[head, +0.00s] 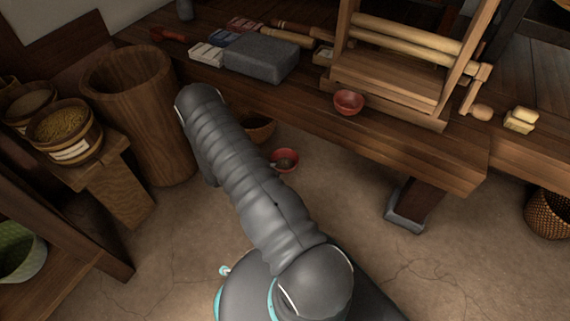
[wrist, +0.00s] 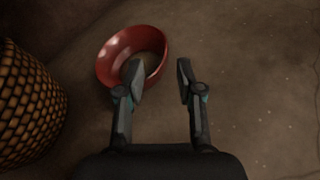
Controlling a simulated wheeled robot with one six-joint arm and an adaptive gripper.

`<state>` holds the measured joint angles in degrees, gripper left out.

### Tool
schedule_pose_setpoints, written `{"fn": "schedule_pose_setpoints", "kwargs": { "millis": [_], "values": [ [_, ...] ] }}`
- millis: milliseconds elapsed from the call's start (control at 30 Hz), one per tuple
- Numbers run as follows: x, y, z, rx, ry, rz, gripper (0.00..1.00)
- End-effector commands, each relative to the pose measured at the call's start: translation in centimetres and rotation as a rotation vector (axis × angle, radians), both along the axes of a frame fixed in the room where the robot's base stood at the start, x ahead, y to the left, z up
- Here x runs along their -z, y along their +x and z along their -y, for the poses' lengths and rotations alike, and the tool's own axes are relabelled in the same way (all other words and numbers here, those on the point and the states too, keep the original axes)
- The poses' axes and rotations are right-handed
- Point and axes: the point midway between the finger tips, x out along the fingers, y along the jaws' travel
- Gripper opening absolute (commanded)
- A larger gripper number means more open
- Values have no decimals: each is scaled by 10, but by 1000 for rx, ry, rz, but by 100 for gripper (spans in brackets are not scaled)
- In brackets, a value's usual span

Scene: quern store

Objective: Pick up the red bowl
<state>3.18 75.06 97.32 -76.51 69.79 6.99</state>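A red bowl (head: 287,155) stands on the floor beside my arm in the head view. It shows in the wrist view (wrist: 108,68) at upper left, its open top facing the camera. My gripper (wrist: 160,82) is open with nothing between its fingers. The left fingertip overlaps the bowl's right side in the picture; I cannot tell whether it touches. The right fingertip is over bare floor, right of the bowl. My arm hides most of the gripper in the head view. A second, smaller-looking red bowl (head: 348,102) sits on the wooden bench.
A woven basket (wrist: 28,105) stands left of the bowl in the wrist view. A brown vessel (head: 260,130) is behind the floor bowl, partly hidden by my arm. The bench (head: 420,140) stands behind and right, a wooden tub (head: 150,130) left. Floor in front is clear.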

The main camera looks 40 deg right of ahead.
Motion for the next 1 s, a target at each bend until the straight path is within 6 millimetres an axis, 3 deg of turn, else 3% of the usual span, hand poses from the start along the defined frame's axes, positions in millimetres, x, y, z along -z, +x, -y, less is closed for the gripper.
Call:
{"fn": "schedule_pose_setpoints", "kwargs": {
  "millis": [267, 600, 867, 900, 1000],
  "values": [
    [7, -6, 17, 2, 0, -1, 36],
    [22, -19, 53, 2, 0, 0, 36],
    [23, -19, 56, 0, 1, 0, 36],
    [23, -19, 56, 0, 1, 0, 34],
    [23, -19, 56, 0, 1, 0, 9]
  ]
}}
